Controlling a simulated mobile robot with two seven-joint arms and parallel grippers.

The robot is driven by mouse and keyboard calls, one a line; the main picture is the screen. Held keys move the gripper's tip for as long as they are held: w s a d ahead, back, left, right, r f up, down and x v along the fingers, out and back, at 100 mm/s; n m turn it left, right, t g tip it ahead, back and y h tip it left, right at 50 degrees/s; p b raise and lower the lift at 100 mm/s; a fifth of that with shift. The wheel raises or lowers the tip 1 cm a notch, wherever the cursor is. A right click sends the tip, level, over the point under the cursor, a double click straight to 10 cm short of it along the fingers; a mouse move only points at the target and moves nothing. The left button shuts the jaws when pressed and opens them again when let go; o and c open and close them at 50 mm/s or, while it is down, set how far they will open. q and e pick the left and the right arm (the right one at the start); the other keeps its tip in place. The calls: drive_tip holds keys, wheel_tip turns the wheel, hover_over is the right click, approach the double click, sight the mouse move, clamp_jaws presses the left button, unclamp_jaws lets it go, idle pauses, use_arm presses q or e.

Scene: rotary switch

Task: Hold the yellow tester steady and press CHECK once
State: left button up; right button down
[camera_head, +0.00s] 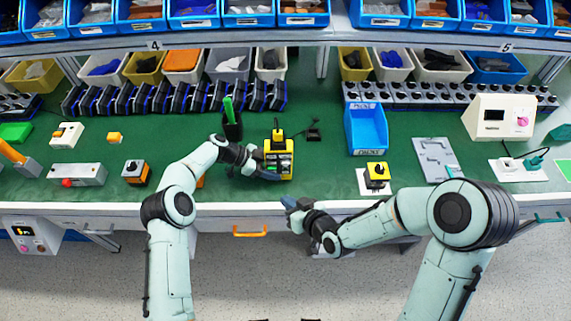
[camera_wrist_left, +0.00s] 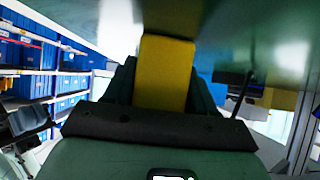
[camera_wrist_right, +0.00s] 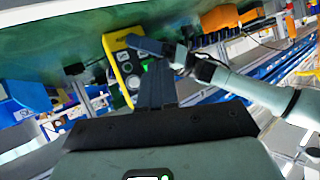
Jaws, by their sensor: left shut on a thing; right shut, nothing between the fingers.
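The yellow tester (camera_head: 278,146) is upright on the green bench in the head view, with a dark front face. My left gripper (camera_head: 270,174) is shut on its lower left side; the tester's yellow body (camera_wrist_left: 163,75) fills the gap between the fingers in the left wrist view. My right gripper (camera_head: 289,203) is shut and empty, below and in front of the tester near the bench edge. In the right wrist view the tester (camera_wrist_right: 112,52) shows tilted beyond my right fingertips (camera_wrist_right: 152,64), its face partly hidden by them. I cannot read the CHECK label.
A dark cup with a green pen (camera_head: 231,125) stands left of the tester. A small black stand (camera_head: 314,133) and a blue tray (camera_head: 367,128) are to the right. A yellow-black switch (camera_head: 377,172) sits near the front edge. Green bench surface between them is clear.

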use_arm(q)
drive_tip(key=shift+r, duration=0.1)
use_arm(e)
drive_tip(key=w, duration=0.8)
drive_tip(key=shift+w, duration=0.4)
drive_tip(key=shift+w, duration=0.1)
idle(1.8)
drive_tip(key=shift+w, duration=0.3)
drive_tip(key=shift+w, duration=0.45)
idle(0.7)
drive_tip(key=shift+s, duration=0.9)
drive_tip(key=shift+s, duration=2.5)
